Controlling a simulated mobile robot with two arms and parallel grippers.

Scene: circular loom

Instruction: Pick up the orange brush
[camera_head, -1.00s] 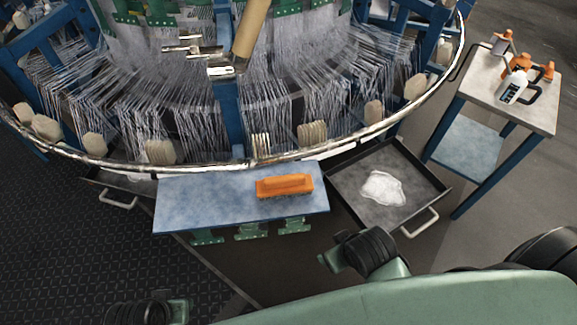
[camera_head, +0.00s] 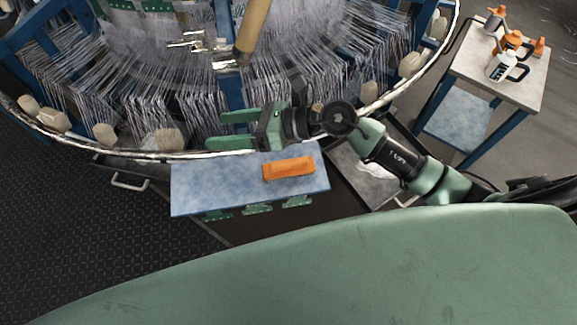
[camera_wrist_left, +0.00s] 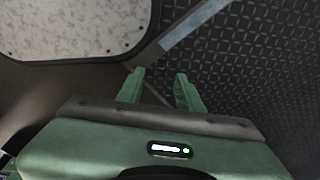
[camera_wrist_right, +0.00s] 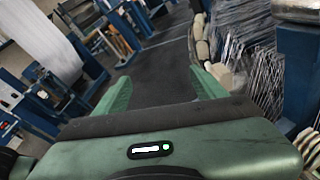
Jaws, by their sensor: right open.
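The orange brush (camera_head: 289,168) lies on the blue-grey shelf (camera_head: 215,190) below the loom's rim in the head view. My right gripper (camera_head: 222,129) is open and empty, its two green fingers pointing left, above and behind the brush near the rim. The right wrist view shows the same two fingers (camera_wrist_right: 165,85) spread apart with nothing between them; the brush is not in that view. My left gripper shows only in the left wrist view (camera_wrist_left: 160,80), with its fingers apart and empty over dark patterned floor.
The circular loom's rim (camera_head: 140,154) curves behind the shelf, with taut threads inside it. A dark drawer tray (camera_head: 345,165) with white material is to the right, partly behind my arm. A side table (camera_head: 480,75) holds bottles and orange items.

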